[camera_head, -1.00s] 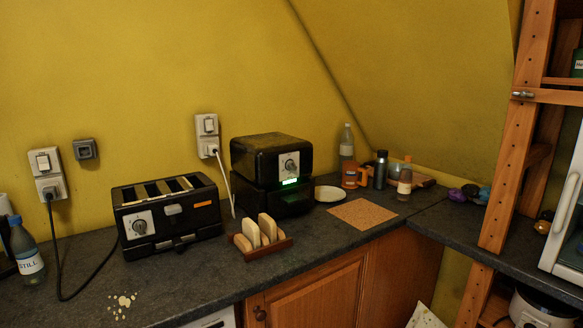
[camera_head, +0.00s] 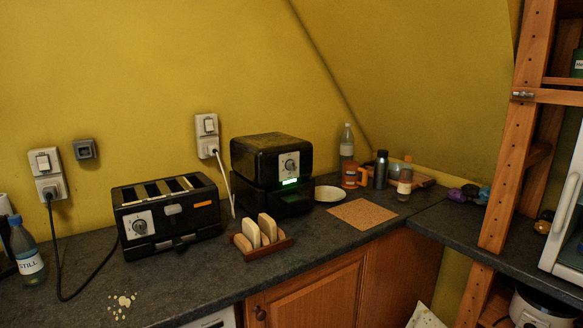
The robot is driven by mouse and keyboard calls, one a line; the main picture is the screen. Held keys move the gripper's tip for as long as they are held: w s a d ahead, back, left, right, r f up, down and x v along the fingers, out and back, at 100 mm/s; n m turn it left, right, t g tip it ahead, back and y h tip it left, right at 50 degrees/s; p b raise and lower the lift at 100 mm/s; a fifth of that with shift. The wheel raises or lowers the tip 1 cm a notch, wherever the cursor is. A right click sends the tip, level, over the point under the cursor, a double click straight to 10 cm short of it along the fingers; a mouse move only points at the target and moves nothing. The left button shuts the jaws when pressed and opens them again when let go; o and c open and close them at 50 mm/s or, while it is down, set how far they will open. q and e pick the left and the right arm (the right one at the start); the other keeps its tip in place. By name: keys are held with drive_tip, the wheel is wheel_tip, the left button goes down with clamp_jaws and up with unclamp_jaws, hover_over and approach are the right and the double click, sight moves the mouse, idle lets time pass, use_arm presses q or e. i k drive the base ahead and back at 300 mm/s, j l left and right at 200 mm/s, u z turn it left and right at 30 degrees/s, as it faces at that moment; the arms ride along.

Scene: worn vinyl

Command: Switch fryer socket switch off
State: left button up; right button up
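The black fryer (camera_head: 256,155) with a dial and a lit green display stands on the dark counter. A white cord rises from behind it to a white wall socket (camera_head: 214,148). The socket's switch (camera_head: 208,125) sits on the upper half of that unit; its on or off position is too small to tell. A second white socket (camera_head: 50,188) with its switch (camera_head: 43,162) is at the left, with a black cord plugged in. Neither of my grippers is in view.
A black toaster (camera_head: 168,216) stands between the sockets on the counter (camera_head: 190,277). A bread rack (camera_head: 277,250) stands before the fryer. A water bottle (camera_head: 25,250) is at the far left. A wooden shelf frame (camera_head: 513,150) rises at the right.

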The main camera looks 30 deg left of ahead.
sight(209, 123)
drive_tip(key=u, duration=1.6)
